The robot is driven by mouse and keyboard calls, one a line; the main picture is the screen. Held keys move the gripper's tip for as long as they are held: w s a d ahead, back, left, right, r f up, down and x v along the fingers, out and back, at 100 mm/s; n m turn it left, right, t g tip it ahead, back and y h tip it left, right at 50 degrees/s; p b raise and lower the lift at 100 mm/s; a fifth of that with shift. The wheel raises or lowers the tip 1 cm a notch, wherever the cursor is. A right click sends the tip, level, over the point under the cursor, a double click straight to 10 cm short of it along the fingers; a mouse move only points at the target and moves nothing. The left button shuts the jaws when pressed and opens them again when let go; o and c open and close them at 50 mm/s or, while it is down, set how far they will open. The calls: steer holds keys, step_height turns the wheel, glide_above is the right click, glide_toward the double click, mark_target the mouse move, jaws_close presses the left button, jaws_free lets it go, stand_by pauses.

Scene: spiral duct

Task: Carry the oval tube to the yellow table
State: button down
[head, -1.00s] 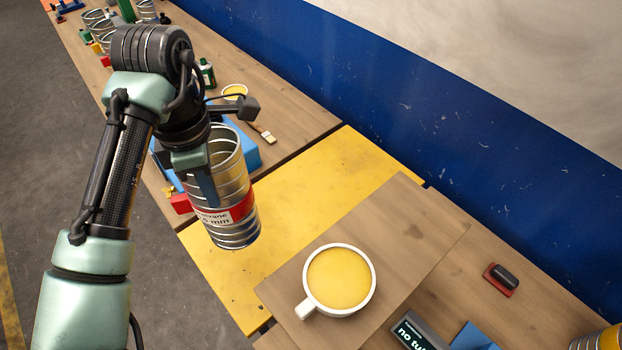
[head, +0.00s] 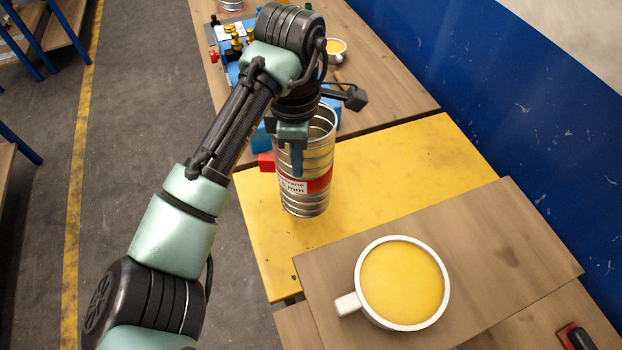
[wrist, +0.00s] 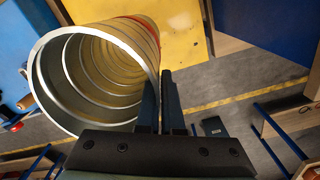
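The oval tube (head: 320,155) is a ribbed silver metal duct piece with a red band and a white printed label. It hangs roughly upright from my gripper (head: 297,165), which is shut on its wall near the top rim. The wrist view shows the tube's open mouth (wrist: 50,85) left of my fingers (wrist: 161,100), with its wall at the fingers. In the head view the tube overlaps the left part of the yellow table (head: 410,160). The table also shows in the wrist view (wrist: 180,35). I cannot tell the gap under the tube.
A raised wooden board (head: 510,240) with a large white mug of yellow liquid (head: 402,283) stands in front of the yellow table. A wooden bench (head: 385,80) with blue and red items is behind. A blue wall (head: 500,100) bounds the right; grey floor is left.

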step_height(320, 180, down, 7)
steer(key=p, duration=0.1)
steer(key=shift+w, duration=0.2)
steer(key=c, duration=1.1)
jaws_free()
steer(key=shift+s, duration=0.1)
steer(key=shift+o, duration=0.2)
step_height(320, 180, up, 12)
steer(key=b, duration=0.1)
